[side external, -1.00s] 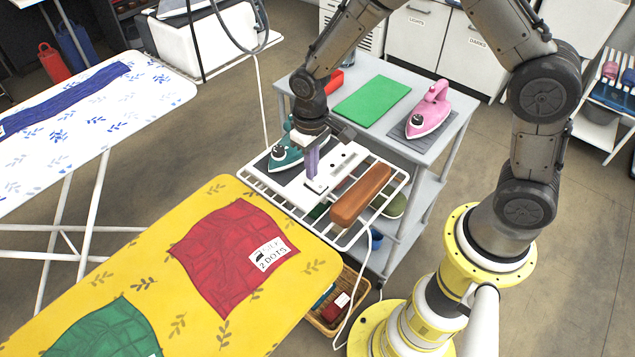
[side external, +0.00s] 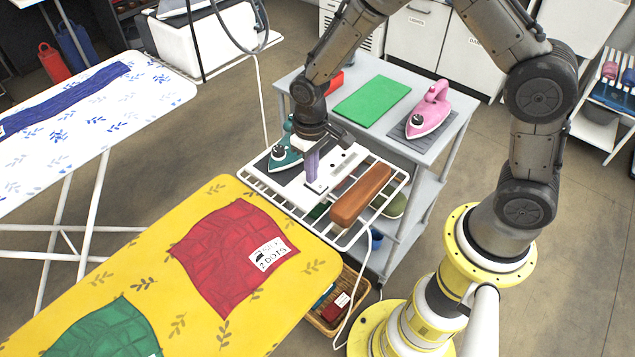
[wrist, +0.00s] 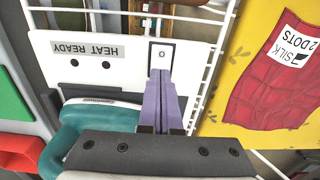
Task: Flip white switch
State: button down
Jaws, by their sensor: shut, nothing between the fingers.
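The white switch (wrist: 161,56) is a small upright white rectangle with a round mark at its far end, set in a dark-edged frame on a white panel (wrist: 108,70) labelled HEAT READY. In the side external view the switch (side external: 316,188) sits at the panel's near left end. My gripper (wrist: 160,80) has purple fingers, shut together and empty. Their tips lie over the lower part of the switch in the wrist view and cover it. In the side view my gripper (side external: 312,179) points down at the switch; whether it touches is unclear.
A teal iron (side external: 285,156) stands close to the left of my gripper. A brown block (side external: 361,194) lies to the right on the white wire rack (side external: 266,196). The yellow ironing board (side external: 185,245) is in front. A pink iron (side external: 429,112) and green mat (side external: 372,97) lie behind.

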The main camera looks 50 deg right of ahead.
jog(key=shift+f, duration=0.15)
jog(key=shift+r, duration=3.5)
jog(key=shift+r, duration=0.1)
jog(key=s+d+r+t, duration=0.2)
jog(key=s+r, duration=0.1)
jog(key=r, duration=0.6)
jog(key=s+d+r+t, duration=0.2)
jog(key=s+r, duration=0.1)
jog(key=r, duration=0.5)
jog(key=s+d+t, duration=0.1)
jog(key=s+d, duration=0.1)
jog(key=s, duration=1.3)
jog(key=shift+s+d+r+t, duration=0.15)
jog(key=shift+s+d+t, duration=0.1)
jog(key=shift+s+t, duration=0.1)
